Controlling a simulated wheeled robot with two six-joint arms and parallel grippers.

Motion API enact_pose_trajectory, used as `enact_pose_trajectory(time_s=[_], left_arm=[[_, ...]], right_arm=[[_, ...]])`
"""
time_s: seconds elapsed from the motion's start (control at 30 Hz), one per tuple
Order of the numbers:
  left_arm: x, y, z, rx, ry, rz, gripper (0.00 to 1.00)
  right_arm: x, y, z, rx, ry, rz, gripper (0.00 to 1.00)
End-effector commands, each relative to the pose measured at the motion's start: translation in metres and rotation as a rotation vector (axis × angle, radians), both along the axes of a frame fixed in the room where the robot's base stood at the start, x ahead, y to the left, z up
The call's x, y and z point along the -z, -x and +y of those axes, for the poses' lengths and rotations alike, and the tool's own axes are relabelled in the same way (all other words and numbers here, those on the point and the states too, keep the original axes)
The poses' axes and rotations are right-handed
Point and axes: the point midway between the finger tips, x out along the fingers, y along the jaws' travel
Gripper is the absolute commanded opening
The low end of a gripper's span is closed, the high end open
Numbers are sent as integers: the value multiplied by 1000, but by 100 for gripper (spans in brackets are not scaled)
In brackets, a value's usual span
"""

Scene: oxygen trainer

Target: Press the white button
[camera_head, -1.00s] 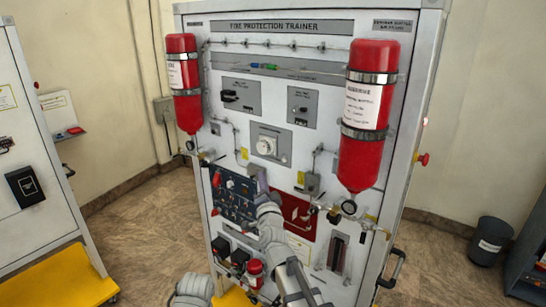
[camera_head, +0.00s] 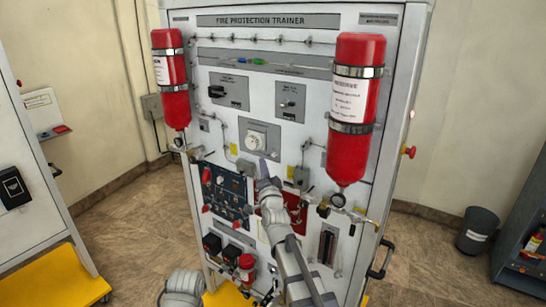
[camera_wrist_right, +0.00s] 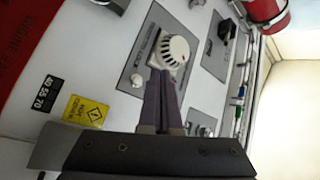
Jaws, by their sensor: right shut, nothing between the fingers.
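A white round dial (camera_head: 256,138) sits on a grey plate in the middle of the trainer panel (camera_head: 228,107). In the right wrist view the dial (camera_wrist_right: 172,52) has a ribbed rim, and a small white round button (camera_wrist_right: 137,80) is on the same plate beside it. My right gripper (camera_head: 262,162) is shut and empty, just below the dial in the head view. In the right wrist view its fingertips (camera_wrist_right: 160,74) overlap the dial's near edge; I cannot tell whether they touch. My left gripper is not in view.
Two red cylinders (camera_head: 354,108) (camera_head: 171,80) stand out from the panel on either side. A dark blue switch panel (camera_head: 225,190) and a red panel lie low, partly behind my right arm. A grey bin (camera_head: 477,231) stands on the floor at right.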

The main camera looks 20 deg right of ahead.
Motion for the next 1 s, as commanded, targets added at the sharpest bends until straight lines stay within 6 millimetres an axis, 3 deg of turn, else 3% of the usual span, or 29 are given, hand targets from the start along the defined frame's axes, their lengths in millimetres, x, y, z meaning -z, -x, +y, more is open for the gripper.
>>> enact_pose_trajectory(time_s=[0.3,1.0], left_arm=[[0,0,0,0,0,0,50],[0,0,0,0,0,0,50]], right_arm=[[0,-18,-22,0,0,0,0],[0,-19,-25,-1,0,1,0]])
